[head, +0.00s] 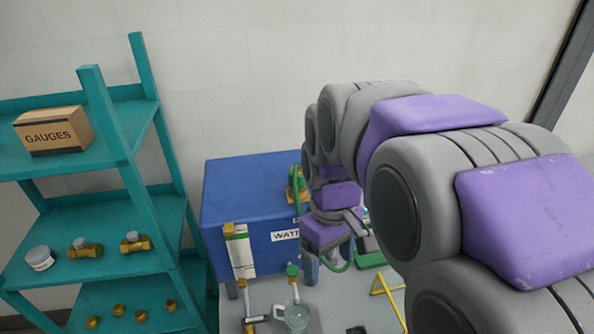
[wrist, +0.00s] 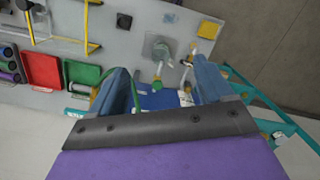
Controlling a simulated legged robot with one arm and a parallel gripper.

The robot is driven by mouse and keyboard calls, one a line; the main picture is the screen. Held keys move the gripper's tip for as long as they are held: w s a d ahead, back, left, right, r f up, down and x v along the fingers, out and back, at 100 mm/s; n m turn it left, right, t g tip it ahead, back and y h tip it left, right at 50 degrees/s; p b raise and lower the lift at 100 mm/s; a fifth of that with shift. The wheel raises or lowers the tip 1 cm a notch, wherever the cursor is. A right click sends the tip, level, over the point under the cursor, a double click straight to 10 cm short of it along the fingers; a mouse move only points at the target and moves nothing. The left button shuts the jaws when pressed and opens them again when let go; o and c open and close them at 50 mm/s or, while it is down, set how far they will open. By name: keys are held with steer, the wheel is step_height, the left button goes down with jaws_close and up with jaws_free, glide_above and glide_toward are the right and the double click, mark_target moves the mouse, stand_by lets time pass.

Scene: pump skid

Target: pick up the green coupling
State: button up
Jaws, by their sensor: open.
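The green coupling (head: 292,270) sits at the top of a white pipe in front of the blue tank (head: 250,180) in the head view. In the wrist view the green coupling (wrist: 157,85) shows between the two fingers, beyond them. My gripper (head: 357,222) is to the right of the coupling and higher, near the tank's right front corner. In the wrist view my gripper (wrist: 160,68) is open, with nothing held between its fingers. The gap between fingers and coupling is hard to judge.
A clear pump bowl (head: 297,316) stands by the coupling. A green hose (head: 297,192) hangs down the tank. A yellow stand (head: 386,287) and red tray (wrist: 42,70) are nearby. A teal shelf (head: 120,150) with brass fittings stands at left.

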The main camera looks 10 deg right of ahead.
steer(key=w+r+n+t+p, duration=0.1)
steer(key=w+r+n+p, duration=0.55)
steer(key=w, duration=0.75)
steer(key=w+r+n+p, duration=0.4)
steer(key=w+r+p, duration=0.3)
steer(key=w+r, duration=0.5)
glide_above(297, 170)
steer(key=w, duration=0.2)
steer(key=f, duration=1.3)
steer(key=shift+s+d+f, duration=0.2)
steer(key=shift+s+d, duration=0.05)
steer(key=shift+w+d+f, duration=0.1)
steer(key=shift+f, duration=0.35)
steer(key=shift+s+f+p, duration=0.2)
steer(key=shift+f+p, duration=0.2)
steer(key=shift+f, duration=0.2)
steer(key=f, duration=0.2)
steer(key=f+p, duration=0.1)
steer(key=shift+s+a+f, duration=0.15)
steer(key=shift+a, duration=0.1)
steer(key=shift+f, duration=0.4)
steer(key=c, duration=1.2)
steer(key=shift+c, duration=0.2)
